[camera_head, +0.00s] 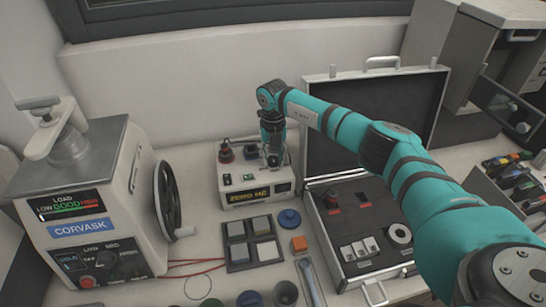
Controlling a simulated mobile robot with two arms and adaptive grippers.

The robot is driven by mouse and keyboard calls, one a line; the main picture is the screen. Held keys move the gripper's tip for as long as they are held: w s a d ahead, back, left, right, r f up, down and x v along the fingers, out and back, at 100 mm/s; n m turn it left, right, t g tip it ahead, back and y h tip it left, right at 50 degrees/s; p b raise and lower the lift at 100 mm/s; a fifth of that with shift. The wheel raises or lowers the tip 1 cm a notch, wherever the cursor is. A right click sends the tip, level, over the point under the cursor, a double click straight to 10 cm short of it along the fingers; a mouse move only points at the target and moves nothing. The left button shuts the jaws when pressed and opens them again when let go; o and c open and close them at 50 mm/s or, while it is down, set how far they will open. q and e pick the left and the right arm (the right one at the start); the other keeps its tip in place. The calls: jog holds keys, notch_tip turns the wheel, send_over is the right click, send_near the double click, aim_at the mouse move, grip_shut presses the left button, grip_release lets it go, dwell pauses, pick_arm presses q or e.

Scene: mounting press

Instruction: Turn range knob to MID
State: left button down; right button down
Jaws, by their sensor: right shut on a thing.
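The beige CORVASK press (100,230) stands at the left. Its front panel has a dark dial knob (111,258) with small markings around it, partly legible as LOW and MID; where its pointer stands is too small to tell. A small box labelled ZERO ME (258,194) stands in the middle of the bench. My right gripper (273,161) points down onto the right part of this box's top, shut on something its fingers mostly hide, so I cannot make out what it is. It is well away from the press's dial. My left gripper is not in view.
A red-topped knob (226,152) stands on the box's left. An open case (345,205) lies under my right arm. A handwheel (167,200) juts from the press.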

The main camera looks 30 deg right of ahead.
aim_at(273, 159)
jog(key=c, duration=0.9)
grip_release()
jog(key=shift+c, duration=0.2)
notch_tip(273, 159, up, 12)
